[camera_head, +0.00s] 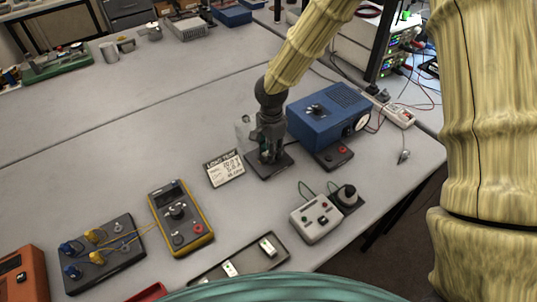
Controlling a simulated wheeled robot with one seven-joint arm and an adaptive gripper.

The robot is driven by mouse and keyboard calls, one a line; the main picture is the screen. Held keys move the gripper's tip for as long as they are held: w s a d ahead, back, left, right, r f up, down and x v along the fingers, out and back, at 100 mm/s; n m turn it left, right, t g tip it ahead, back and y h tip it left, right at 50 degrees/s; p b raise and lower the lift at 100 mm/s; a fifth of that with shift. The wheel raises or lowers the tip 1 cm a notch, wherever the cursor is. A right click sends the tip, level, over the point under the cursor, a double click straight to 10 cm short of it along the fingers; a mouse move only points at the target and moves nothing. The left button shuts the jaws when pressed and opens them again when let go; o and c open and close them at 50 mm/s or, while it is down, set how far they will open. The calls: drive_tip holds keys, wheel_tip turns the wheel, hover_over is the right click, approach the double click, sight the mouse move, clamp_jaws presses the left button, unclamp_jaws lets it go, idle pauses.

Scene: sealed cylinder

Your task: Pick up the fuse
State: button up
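My gripper (268,148) points down over a small dark base plate (273,170) near the middle of the bench. Its fingers are small and dark here, and I cannot tell whether they are open or shut. I cannot make out a fuse for certain; one may be hidden by the fingers. A pale, clear-looking piece (243,126) stands just left of my gripper. A white card with printed figures (224,171) is left of the base plate.
A blue box with a dial (325,112) stands close to the right of my gripper. In front are a yellow-edged multimeter (180,214), a white switch box (315,221), a dark tray (248,262) with small pale parts, and a wired board (104,253).

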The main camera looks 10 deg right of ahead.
drive_tip(key=shift+w, duration=0.1)
clamp_jaws()
